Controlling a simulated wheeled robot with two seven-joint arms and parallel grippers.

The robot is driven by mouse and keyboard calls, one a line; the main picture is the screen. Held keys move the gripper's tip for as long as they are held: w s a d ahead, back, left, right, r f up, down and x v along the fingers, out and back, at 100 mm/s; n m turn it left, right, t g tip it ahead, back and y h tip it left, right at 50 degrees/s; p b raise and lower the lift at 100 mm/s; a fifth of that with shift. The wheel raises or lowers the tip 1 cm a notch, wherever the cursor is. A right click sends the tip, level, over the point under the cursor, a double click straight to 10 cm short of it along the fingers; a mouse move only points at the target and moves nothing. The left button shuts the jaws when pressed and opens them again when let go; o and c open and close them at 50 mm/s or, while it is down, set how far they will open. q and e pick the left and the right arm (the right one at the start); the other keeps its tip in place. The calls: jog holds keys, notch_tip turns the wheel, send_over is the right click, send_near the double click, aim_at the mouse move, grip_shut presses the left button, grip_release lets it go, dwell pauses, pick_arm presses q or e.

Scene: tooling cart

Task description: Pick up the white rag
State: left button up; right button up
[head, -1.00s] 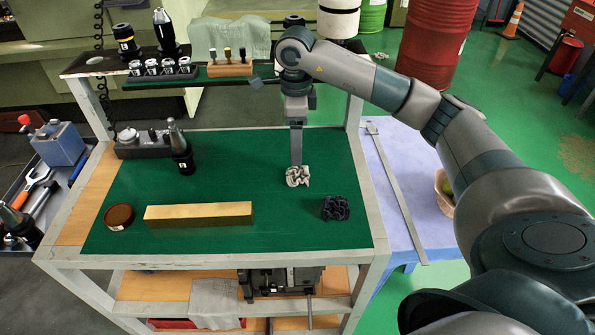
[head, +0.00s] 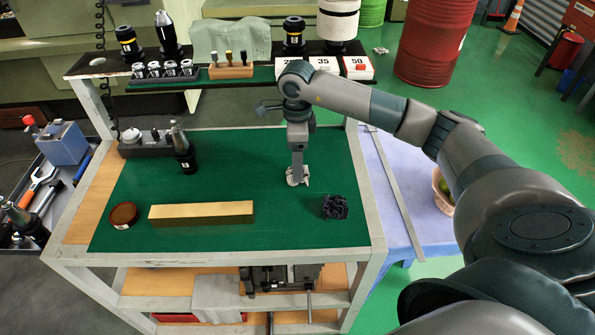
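The white rag (head: 304,182) is a small crumpled cloth on the green mat of the cart top, right of the mat's middle. My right gripper (head: 297,180) points straight down onto it, with its fingertips at the rag and covering part of it. From this angle I cannot tell whether the fingers are apart or closed on the rag. The rag appears to be still on or right at the mat. My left gripper is not in view.
A brass bar (head: 201,213), a round brown tin (head: 124,215) and a black tool holder (head: 184,158) are on the mat's left half. A raised shelf (head: 115,66) with tooling and labelled boxes stands behind.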

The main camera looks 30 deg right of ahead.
jog(key=shift+f+p, duration=0.5)
jog(key=shift+f, duration=1.05)
jog(key=c, duration=1.1)
